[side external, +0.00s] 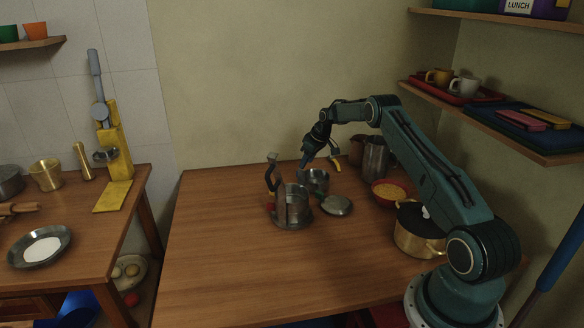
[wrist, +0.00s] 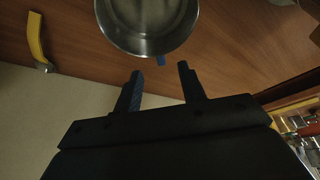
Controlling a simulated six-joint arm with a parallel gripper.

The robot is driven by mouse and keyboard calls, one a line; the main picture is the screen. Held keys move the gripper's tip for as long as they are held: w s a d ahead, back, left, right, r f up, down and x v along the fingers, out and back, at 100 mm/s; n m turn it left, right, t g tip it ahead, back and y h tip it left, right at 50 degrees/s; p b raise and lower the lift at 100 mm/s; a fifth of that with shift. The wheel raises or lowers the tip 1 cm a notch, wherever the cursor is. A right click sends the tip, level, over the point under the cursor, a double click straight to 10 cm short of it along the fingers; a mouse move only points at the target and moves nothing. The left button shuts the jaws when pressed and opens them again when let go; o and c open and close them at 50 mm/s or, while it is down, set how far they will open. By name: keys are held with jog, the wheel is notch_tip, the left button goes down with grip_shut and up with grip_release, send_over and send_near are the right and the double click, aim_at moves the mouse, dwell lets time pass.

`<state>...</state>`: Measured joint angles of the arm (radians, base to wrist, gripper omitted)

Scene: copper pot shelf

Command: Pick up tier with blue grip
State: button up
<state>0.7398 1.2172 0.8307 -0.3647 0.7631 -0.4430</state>
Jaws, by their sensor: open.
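The steel tier (wrist: 148,42) shows at the top of the wrist view, partly cut off by the frame. Its small blue grip (wrist: 161,60) sticks out toward my gripper (wrist: 160,71), which is open. The blue grip lies just beyond the gap between the fingertips, with nothing held. In the side view, the tier (side external: 316,182) stands on the table and my gripper (side external: 306,163) is close to its back left rim. The metal carrier (side external: 291,215) with a dark upright handle stands in front of it. A round metal lid (side external: 337,205) lies to the right.
A tall metal pot (side external: 375,158), a red bowl with yellow contents (side external: 389,190) and a brass pot with a dark lid (side external: 419,237) stand to the right. A yellow-handled tool (wrist: 36,38) shows in the wrist view. The table's left and front parts are clear.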

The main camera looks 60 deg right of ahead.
aim_at(312, 180)
jog(key=shift+x, duration=0.75)
jog(key=shift+x, duration=2.75)
grip_shut()
